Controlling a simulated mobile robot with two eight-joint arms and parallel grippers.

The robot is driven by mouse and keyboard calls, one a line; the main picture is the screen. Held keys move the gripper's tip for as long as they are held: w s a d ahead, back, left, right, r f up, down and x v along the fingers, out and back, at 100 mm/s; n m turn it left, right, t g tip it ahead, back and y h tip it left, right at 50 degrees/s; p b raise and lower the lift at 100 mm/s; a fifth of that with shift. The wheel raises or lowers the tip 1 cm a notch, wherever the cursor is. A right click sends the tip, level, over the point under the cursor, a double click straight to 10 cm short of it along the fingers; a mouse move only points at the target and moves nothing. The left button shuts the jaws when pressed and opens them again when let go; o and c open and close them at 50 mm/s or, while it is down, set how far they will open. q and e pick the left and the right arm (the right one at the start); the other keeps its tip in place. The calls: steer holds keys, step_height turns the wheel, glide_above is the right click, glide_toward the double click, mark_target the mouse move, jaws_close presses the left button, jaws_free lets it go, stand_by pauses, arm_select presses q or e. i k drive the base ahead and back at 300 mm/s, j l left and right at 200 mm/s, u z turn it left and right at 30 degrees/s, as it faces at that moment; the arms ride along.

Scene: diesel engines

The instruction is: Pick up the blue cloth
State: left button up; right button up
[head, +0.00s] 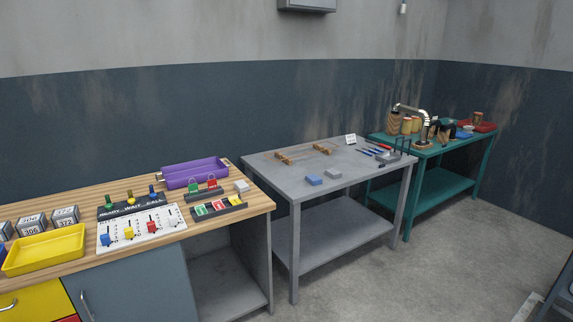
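Neither of my grippers shows in the head view.
The grey table also holds wooden racks (300,154), a white sign (351,139) and several tools (380,152). A wooden workbench (260,203) with a purple tray (194,172) and yellow tray (45,250) stands left. Floor is clear in front right (420,280).

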mark_target(313, 180)
steer(key=i+l+z, duration=0.1)
steer(key=i+z, duration=0.25)
steer(key=i, duration=0.4)
steer(key=i+j+z, duration=0.1)
steer(key=i+z, duration=0.25)
steer(key=i, duration=0.4)
steer(key=i+l, duration=0.1)
steer(key=i, duration=1.95)
